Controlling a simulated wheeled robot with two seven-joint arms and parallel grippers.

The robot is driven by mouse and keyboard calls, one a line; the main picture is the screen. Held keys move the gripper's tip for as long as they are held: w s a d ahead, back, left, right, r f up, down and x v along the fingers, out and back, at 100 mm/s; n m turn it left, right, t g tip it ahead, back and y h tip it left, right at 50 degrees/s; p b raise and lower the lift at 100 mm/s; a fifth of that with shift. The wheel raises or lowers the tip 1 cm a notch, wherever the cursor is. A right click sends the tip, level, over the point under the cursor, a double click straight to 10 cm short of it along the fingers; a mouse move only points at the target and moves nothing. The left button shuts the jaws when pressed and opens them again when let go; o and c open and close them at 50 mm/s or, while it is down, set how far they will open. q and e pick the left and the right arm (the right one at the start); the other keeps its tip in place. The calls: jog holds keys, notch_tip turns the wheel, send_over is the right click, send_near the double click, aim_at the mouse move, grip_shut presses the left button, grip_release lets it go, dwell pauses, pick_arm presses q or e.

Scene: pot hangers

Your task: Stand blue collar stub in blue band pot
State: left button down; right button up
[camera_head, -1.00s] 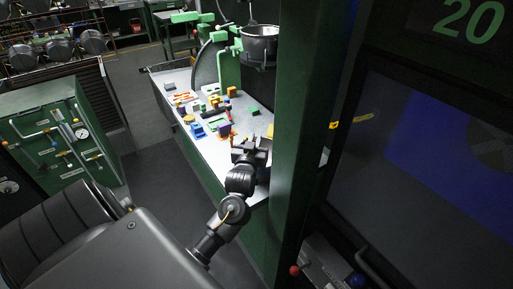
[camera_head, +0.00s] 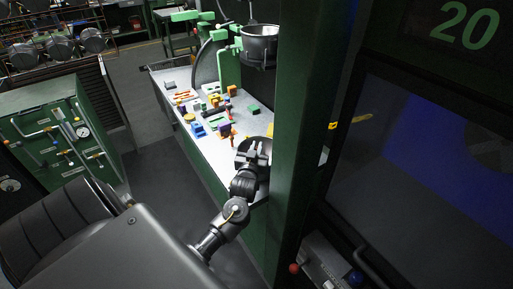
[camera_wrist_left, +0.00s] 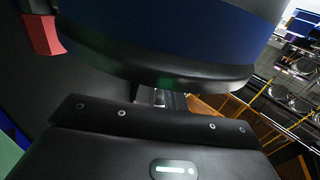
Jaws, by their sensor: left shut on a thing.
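The blue band pot fills the upper part of the left wrist view as a dark rounded body with a broad blue band (camera_wrist_left: 190,38) and a black lip. My left gripper (camera_head: 253,153) is at the near end of the worktop, beside the green post. A dark round shape at it looks like this pot. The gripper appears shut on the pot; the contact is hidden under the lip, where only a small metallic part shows. I cannot pick out the blue collar stub for sure among the small pieces. My right gripper is not in view.
A silver pot (camera_head: 260,45) hangs at the green stand behind. A thick green post (camera_head: 310,120) stands close on the right.

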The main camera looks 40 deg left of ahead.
pick_arm(q)
jog(key=shift+f, duration=0.5)
jog(key=c, duration=1.5)
grip_release()
jog(key=shift+r, duration=0.2)
jog(key=shift+r+p, duration=0.3)
jog(key=shift+r, duration=0.25)
jog(key=shift+b+v, duration=1.3)
jog(key=shift+v, duration=4.75)
jog(key=shift+f, duration=0.2)
